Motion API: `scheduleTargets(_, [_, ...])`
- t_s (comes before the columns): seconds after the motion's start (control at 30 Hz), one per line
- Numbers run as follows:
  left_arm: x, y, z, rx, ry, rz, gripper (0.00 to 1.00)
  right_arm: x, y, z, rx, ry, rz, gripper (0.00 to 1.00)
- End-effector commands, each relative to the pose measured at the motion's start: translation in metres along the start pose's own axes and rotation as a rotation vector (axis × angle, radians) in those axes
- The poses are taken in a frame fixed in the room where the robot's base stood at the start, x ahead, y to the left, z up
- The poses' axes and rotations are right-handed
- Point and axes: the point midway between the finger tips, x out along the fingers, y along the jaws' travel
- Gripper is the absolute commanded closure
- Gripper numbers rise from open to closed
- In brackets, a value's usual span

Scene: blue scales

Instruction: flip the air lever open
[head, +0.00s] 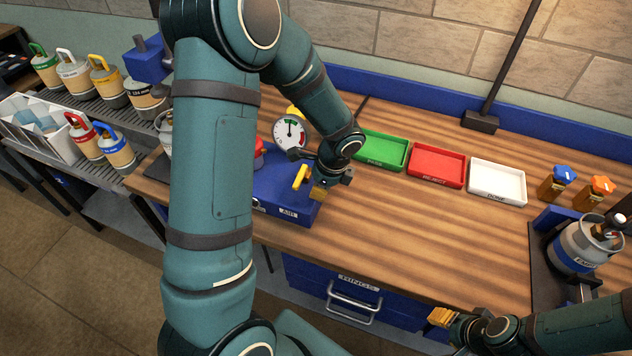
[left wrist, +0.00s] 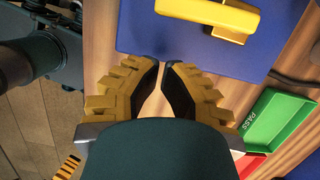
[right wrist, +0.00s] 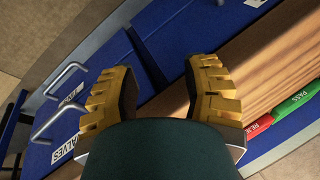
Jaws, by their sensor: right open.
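The yellow air lever (head: 301,177) sits on the blue box marked AIR (head: 288,215), below a round gauge (head: 290,132). In the left wrist view the lever (left wrist: 212,14) lies across the box top (left wrist: 190,50). My left gripper (head: 318,192) is just right of the lever in the head view. Its fingertips (left wrist: 163,64) are together with nothing between them, and a gap separates them from the lever. My right gripper (head: 440,317) is open and empty near the bench's front edge; its spread fingers show in the right wrist view (right wrist: 158,68).
Green (head: 381,149), red (head: 437,164) and white (head: 497,181) trays stand along the back of the wooden bench (head: 410,230). A grey cylinder (head: 580,245) stands at the right. Several cylinders fill the left rack. My left arm hides part of the box. The bench middle is clear.

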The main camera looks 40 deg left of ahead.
Motion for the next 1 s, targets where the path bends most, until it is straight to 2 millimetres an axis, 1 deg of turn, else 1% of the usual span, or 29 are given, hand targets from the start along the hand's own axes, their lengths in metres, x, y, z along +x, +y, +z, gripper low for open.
scheduleTargets(0.03, [-0.008,-0.002,-0.005,0.0,0.001,-0.004,1.0,0.0,0.0,0.0,0.001,0.0,0.001,0.53])
scheduleTargets(0.1, [-0.026,-0.002,-0.003,-0.003,0.002,-0.006,1.0,-0.003,-0.001,-0.001,0.001,0.0,0.0,0.53])
scheduleTargets(0.3, [-0.068,-0.001,-0.003,-0.002,0.002,-0.004,1.0,-0.008,-0.003,-0.001,0.0,0.0,-0.001,0.53])
scheduleTargets(0.4, [-0.083,-0.001,-0.003,0.0,0.002,-0.003,1.0,-0.009,-0.003,-0.001,0.0,0.0,-0.002,0.53])
scheduleTargets(0.5, [-0.093,-0.001,-0.003,0.0,0.002,-0.003,1.0,-0.01,-0.003,-0.001,0.0,0.0,-0.002,0.53])
scheduleTargets(0.7, [-0.101,0.0,-0.003,0.0,0.0,0.0,1.0,-0.011,-0.003,-0.001,0.001,0.0,-0.002,0.53])
scheduleTargets(1.0, [-0.101,0.0,-0.003,0.0,0.0,0.0,1.0,-0.011,-0.003,-0.001,0.001,0.0,-0.002,0.53])
